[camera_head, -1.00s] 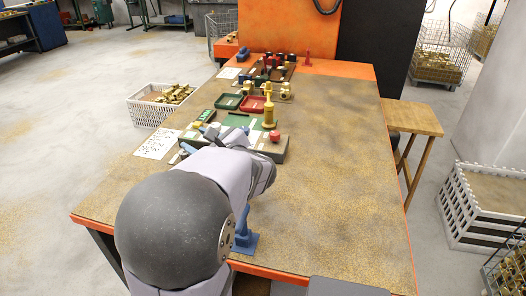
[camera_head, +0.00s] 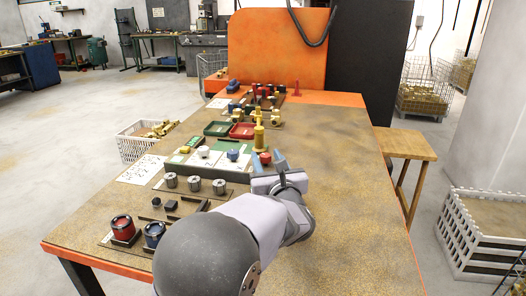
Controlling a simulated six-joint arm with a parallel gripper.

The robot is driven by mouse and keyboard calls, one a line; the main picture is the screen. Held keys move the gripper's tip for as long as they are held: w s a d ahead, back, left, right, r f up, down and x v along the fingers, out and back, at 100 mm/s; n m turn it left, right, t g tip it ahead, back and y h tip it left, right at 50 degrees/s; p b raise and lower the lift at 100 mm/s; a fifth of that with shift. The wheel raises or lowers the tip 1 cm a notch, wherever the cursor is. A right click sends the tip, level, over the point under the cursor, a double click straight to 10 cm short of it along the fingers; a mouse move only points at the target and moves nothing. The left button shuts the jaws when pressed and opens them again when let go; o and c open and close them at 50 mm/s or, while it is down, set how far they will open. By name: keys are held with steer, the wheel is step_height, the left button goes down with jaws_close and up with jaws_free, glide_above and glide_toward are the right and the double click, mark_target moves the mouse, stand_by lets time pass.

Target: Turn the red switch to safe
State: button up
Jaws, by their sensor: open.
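A smaller red knob (camera_head: 265,158) shows between the blue fingertips of my gripper (camera_head: 267,162). Which red part is the switch, and any safe marking, I cannot make out. My gripper is open, its fingers pointing away over the right end of the green and white board (camera_head: 218,153). Whether it touches the small red knob I cannot tell. My arm hides part of the front of the bench.
Several metal cylinders (camera_head: 195,184) stand in a row left of my arm. Behind the gripper are a yellow post (camera_head: 258,135), a green tray (camera_head: 218,128) and a red tray (camera_head: 243,131). The right side of the bench (camera_head: 350,190) is clear.

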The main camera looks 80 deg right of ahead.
mark_target(264, 153)
steer(key=shift+x, duration=2.35)
steer(key=shift+c, duration=0.2)
steer(key=c, duration=1)
